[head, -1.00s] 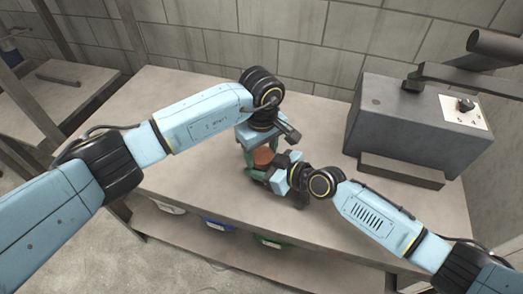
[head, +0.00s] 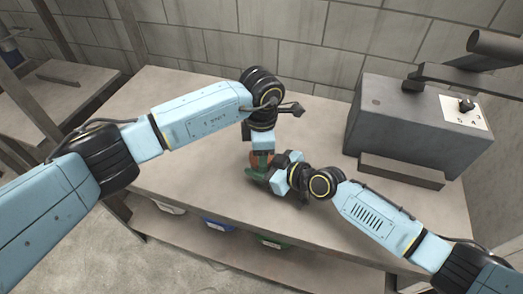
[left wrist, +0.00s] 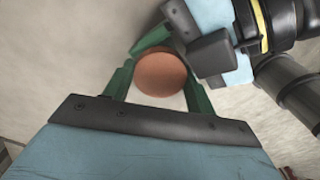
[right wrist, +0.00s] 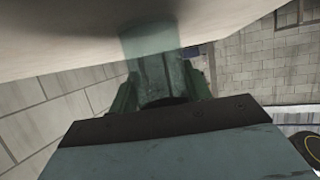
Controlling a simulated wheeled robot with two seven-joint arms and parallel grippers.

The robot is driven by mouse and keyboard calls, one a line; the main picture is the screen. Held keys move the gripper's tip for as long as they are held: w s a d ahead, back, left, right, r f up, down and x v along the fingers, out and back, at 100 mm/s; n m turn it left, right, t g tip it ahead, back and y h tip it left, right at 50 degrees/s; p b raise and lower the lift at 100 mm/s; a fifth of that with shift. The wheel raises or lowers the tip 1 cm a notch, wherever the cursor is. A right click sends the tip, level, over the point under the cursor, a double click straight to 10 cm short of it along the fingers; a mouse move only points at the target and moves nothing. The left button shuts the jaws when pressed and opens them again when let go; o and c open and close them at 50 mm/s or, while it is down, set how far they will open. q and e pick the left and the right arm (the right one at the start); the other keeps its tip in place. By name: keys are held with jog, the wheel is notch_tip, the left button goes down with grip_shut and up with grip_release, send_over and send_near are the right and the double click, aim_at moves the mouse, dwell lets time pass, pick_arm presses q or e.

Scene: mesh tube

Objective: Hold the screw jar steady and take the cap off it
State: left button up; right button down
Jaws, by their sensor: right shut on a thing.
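The jar's round orange-brown cap (left wrist: 160,72) is seen from above in the left wrist view, between the green fingers of my left gripper (left wrist: 160,82). The fingertips are close to its sides; whether they press on it is not clear. The cap also shows partly in the head view (head: 255,158), under the left gripper. The jar (right wrist: 148,42) looks pale, see-through and teal in the right wrist view. My right gripper (right wrist: 158,75) is shut on it from the side, low over the table. In the head view, the grippers hide most of the jar.
The grey table (head: 190,105) is clear around the grippers. A dark metal machine (head: 400,125) with a ledge stands at the back right. Several coloured bins, such as a blue one (head: 220,223), sit below the table's front edge. A block wall is behind.

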pick_arm(q)
jog(key=o, duration=0.4)
jog(key=shift+r, duration=2.3)
jog(key=shift+c, duration=0.4)
jog(key=m, duration=0.2)
jog(key=r+m, duration=0.1)
jog(key=m, duration=0.3)
jog(key=shift+w+r, duration=0.1)
jog(key=shift+r, duration=0.3)
jog(key=m, duration=0.2)
jog(key=r+m, duration=0.1)
jog(key=m, duration=0.4)
jog(key=shift+r, duration=0.3)
jog(key=shift+f+m, duration=0.3)
jog(key=shift+f, duration=0.05)
notch_tip(320, 180, down, 7)
jog(key=shift+f, duration=0.15)
